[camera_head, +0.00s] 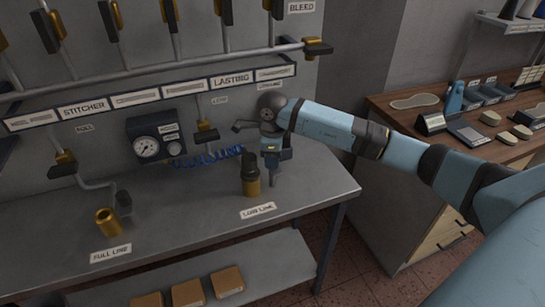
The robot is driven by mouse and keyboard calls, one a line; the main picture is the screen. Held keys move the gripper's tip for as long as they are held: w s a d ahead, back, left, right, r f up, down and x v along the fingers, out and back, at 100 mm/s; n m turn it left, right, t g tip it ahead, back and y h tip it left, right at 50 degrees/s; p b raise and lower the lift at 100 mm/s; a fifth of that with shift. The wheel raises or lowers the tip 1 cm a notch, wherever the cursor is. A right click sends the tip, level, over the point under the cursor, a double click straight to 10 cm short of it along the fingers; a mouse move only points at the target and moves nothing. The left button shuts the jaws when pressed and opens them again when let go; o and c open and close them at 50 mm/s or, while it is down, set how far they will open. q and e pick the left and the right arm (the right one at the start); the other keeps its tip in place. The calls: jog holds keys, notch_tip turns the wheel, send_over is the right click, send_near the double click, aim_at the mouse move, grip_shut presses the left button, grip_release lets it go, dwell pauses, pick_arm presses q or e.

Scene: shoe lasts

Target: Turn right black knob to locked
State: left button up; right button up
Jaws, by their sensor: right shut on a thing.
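A black knob with a dark, rounded top (250,162) stands upright on a brass base (251,187) above the workbench, behind the label that seems to read LUBE LINE. My right gripper (273,176) points down just to the right of the brass base. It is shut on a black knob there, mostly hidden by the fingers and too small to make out. Whether this is the dark-topped part or a separate knob, I cannot tell. The lock marking cannot be read. My left gripper is not in view.
The grey workbench (200,205) carries a brass socket (108,222) at left. A gauge box (155,138) and a blue coiled hose (213,156) are at the back. Valves (318,47) and pipes line the wall above. A wooden counter (400,105) with tools stands at right.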

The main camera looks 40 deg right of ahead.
jog(key=shift+m, duration=0.3)
jog(key=m, duration=0.8)
jog(key=shift+r, duration=0.1)
jog(key=m, duration=0.4)
jog(key=shift+m, duration=0.3)
jog(key=shift+m+p, duration=0.5)
jog(key=shift+m, duration=1.8)
jog(key=o, duration=0.9)
jog(key=shift+a, duration=0.1)
